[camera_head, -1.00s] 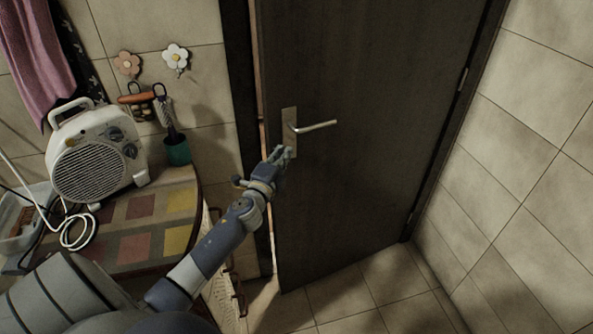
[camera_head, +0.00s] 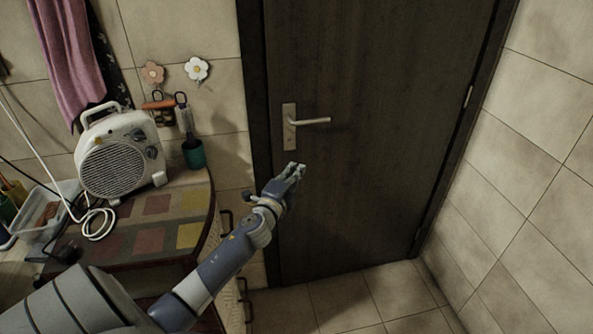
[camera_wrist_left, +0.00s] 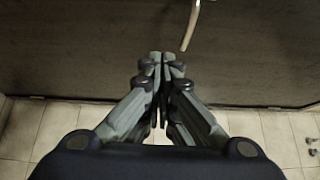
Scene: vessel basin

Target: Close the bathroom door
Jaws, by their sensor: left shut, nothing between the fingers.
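The dark bathroom door (camera_head: 370,130) stands in its dark frame in the head view. No light gap shows along its left edge, and it looks flush with the frame. Its silver lever handle (camera_head: 312,121) sits on a plate near the left edge and points right. My left gripper (camera_head: 296,169) is shut and empty, just below the handle and at or very near the door surface; I cannot tell if it touches. In the left wrist view its fingertips (camera_wrist_left: 160,60) are together in front of the door (camera_wrist_left: 80,50), beside the handle (camera_wrist_left: 191,25). My right gripper is not in view.
A cabinet (camera_head: 150,232) with a checkered top stands left of the door, holding a white fan heater (camera_head: 118,160). A tiled wall (camera_head: 535,170) borders the right. The floor (camera_head: 345,300) before the door is clear.

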